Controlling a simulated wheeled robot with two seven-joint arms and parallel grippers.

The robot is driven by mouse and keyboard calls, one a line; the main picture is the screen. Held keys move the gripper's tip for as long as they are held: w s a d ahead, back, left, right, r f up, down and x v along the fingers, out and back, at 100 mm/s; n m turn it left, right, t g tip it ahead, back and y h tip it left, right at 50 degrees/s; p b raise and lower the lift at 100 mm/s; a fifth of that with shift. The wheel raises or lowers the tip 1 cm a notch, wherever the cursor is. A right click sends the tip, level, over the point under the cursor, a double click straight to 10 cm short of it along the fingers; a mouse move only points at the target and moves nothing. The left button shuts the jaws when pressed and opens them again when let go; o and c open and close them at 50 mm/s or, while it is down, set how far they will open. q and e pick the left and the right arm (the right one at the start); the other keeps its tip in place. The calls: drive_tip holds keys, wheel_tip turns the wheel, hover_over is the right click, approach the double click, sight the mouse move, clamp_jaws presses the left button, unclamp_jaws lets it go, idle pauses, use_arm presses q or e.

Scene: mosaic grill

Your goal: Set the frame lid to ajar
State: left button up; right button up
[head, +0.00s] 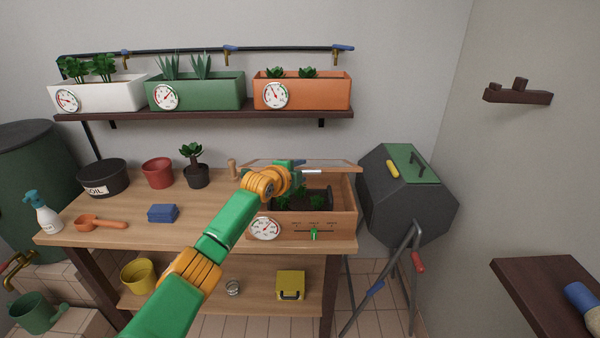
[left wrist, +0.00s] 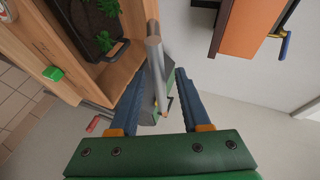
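The wooden frame box (head: 340,222) stands at the right end of the bench, with dark plant trays inside. Its lid (head: 345,167) is raised above the box and seen nearly edge-on, so its exact angle is hard to tell. A pale handle (head: 312,171) shows on the lid's front edge. My left gripper (head: 298,168) is at this edge, beside the handle. In the left wrist view its blue fingers (left wrist: 160,88) are spread, with a grey bar (left wrist: 155,65), apparently the handle, between them; I see gaps on both sides. My right gripper is out of view.
The box front has a round dial (head: 264,229) and a green slider (head: 314,234). A shelf (head: 210,116) with planters is above. A dark tumbler (head: 405,210) stands to the right. A blue block (head: 162,213) and pots are on the bench's left.

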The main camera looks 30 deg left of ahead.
use_arm(q)
drive_tip(key=b+v, duration=0.1)
drive_tip(key=v, duration=0.6)
idle(0.3)
drive_tip(key=shift+f, duration=0.1)
drive_tip(key=s+d+f+n+g, duration=0.1)
drive_tip(key=s+f+n+g, duration=0.15)
drive_tip(key=f, duration=0.85)
drive_tip(key=s+d+f+n+g, duration=0.15)
drive_tip(key=s+f, duration=0.25)
drive_tip(key=f, duration=0.6)
drive_tip(key=s+f+n+g, duration=0.2)
drive_tip(key=s+f+n, duration=0.15)
drive_tip(key=f, duration=0.75)
drive_tip(key=s+d+f+n+g, duration=0.2)
drive_tip(key=s+d+f, duration=0.2)
drive_tip(key=s+f, duration=0.85)
drive_tip(key=s+d+f+n+g, duration=0.1)
drive_tip(key=s+d+f+g, duration=0.1)
drive_tip(key=s, duration=1)
drive_tip(key=s+d+f+n+g+h, duration=0.1)
drive_tip(key=s+d+f, duration=0.4)
drive_tip(key=s, duration=0.8)
drive_tip(key=shift+d+f+n+g, duration=0.25)
drive_tip(key=shift+d+n+g, duration=0.2)
drive_tip(key=shift+d+g, duration=0.4)
